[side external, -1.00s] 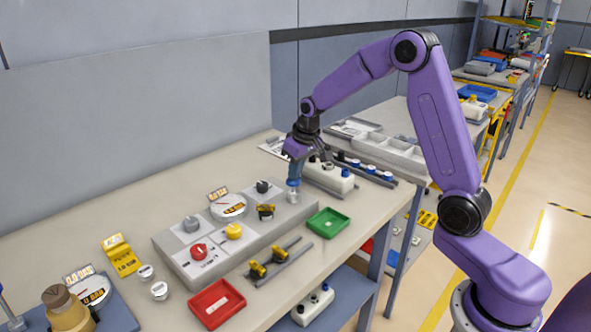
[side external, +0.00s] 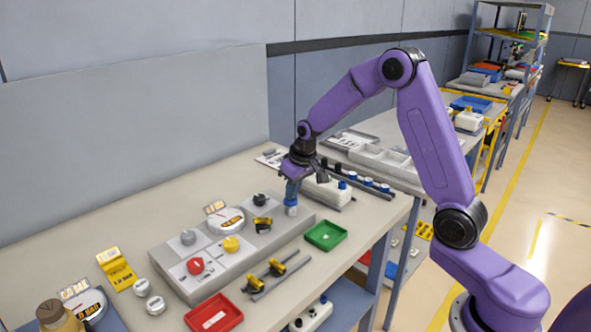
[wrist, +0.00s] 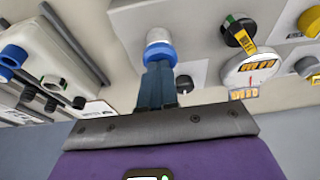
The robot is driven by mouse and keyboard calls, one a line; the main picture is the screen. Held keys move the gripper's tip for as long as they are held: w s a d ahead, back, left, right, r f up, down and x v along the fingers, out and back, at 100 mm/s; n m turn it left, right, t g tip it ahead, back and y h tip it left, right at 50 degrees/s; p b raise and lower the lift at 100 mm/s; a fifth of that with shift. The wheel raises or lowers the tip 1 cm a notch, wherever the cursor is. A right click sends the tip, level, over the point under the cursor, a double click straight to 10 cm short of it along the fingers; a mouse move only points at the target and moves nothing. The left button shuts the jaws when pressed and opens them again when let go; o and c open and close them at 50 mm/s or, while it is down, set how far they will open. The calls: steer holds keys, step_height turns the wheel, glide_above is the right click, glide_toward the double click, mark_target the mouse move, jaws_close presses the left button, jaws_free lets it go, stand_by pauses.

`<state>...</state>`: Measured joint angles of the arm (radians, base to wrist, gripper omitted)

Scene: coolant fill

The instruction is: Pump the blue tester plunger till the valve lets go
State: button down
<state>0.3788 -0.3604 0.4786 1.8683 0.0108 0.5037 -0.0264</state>
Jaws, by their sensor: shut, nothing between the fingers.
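The blue tester plunger (wrist: 160,50) stands in a white collar at the right end of the grey panel (side external: 200,284). In the side view the plunger (side external: 291,203) sits directly under my gripper (side external: 291,192). My gripper is shut, pointing down, with its dark blue fingers (wrist: 158,82) together on or just above the plunger cap; firm contact is hard to tell. The fingers hide part of the cap. A white round gauge (side external: 226,221) with a red needle is on the panel; its reading is too small to tell. A black knob with a yellow tag (side external: 262,225) is nearby.
Red (side external: 195,265), yellow (side external: 231,244) and grey (side external: 188,237) knobs stand on the panel. A green tray (side external: 325,236) and a red tray (side external: 214,313) lie in front.

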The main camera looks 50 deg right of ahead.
steer(key=w+v, duration=0.1)
steer(key=v, duration=1.2)
steer(key=shift+r, duration=0.55)
stand_by(0.8)
steer(key=w+r+m+g, duration=0.1)
steer(key=m, duration=0.5)
steer(key=w+m+g, duration=0.1)
steer(key=m, duration=0.5)
steer(key=w+r+m+g, duration=0.1)
steer(key=m, duration=0.5)
steer(key=shift+w+a+r, duration=0.1)
steer(key=shift+w+r, duration=0.1)
steer(key=shift+r, duration=0.15)
step_height(320, 180, down, 14)
steer(key=shift+f, duration=0.1)
